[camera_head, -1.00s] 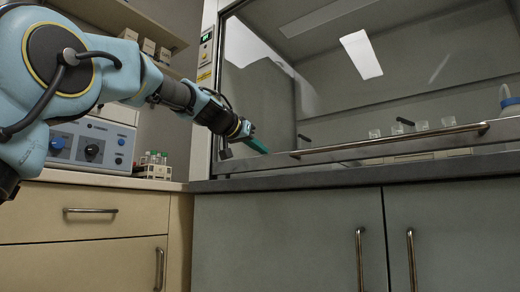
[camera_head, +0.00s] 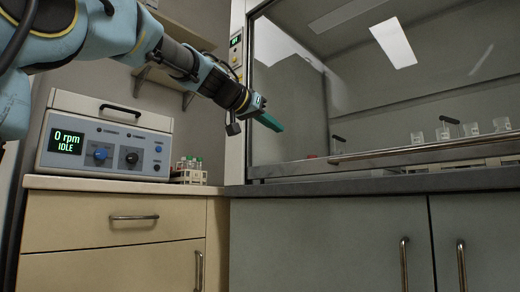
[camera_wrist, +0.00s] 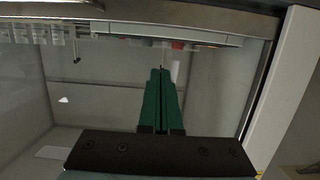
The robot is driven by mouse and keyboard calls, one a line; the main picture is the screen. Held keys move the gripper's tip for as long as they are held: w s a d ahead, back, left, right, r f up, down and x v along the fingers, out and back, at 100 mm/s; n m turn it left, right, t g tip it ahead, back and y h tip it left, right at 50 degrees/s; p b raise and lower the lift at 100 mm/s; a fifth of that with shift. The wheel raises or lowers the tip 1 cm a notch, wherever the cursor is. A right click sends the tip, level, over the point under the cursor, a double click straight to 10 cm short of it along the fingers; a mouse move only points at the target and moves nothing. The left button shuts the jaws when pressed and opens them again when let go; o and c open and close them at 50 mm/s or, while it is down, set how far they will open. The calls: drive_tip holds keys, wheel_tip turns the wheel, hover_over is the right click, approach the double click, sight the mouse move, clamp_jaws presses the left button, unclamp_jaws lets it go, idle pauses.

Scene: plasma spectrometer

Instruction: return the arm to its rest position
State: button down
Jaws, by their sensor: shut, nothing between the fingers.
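My arm reaches in from the upper left in the head view, light blue with dark joints. My gripper (camera_head: 277,126) has green fingers and is shut and empty. It is held in the air in front of the fume hood's glass sash (camera_head: 290,90), above the bench level, pointing right and slightly down. In the wrist view the green fingers (camera_wrist: 162,75) lie together side by side, with nothing between them, and the hood glass behind them.
A centrifuge-like box (camera_head: 105,137) reads "0 rpm IDLE" on the left counter. A tube rack (camera_head: 189,172) stands beside it. The hood's metal handle bar (camera_head: 420,148) runs along the sash. Several glass beakers (camera_head: 443,134) stand inside. Shelves (camera_head: 165,85) are behind my arm.

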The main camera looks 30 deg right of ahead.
drive_tip(key=shift+a, duration=0.1)
drive_tip(key=w+a+f+n+y+p, duration=0.35)
drive_tip(key=w+a+f, duration=0.25)
drive_tip(key=a+f, duration=0.5)
drive_tip(key=w+a+f+n+y+p, duration=0.2)
drive_tip(key=w+a+f+n+y, duration=0.4)
drive_tip(key=f, duration=0.8)
drive_tip(key=s+a+f+n+g+y+p, duration=0.1)
drive_tip(key=s+a+f+y+p, duration=0.1)
drive_tip(key=s+a+f, duration=0.45)
drive_tip(key=s+a+f+n+g+y+p, duration=0.1)
drive_tip(key=s+a+f, duration=0.3)
drive_tip(key=a+f, duration=0.45)
drive_tip(key=s+a+f+n+g+y+p, duration=0.1)
drive_tip(key=s+a+f+y+p, duration=0.1)
drive_tip(key=s+a+f, duration=0.55)
drive_tip(key=w+a+r+p, duration=0.1)
drive_tip(key=a+r+p, duration=0.2)
drive_tip(key=r+p, duration=3.5)
drive_tip(key=shift+r, duration=0.5)
drive_tip(key=shift+n, duration=0.25)
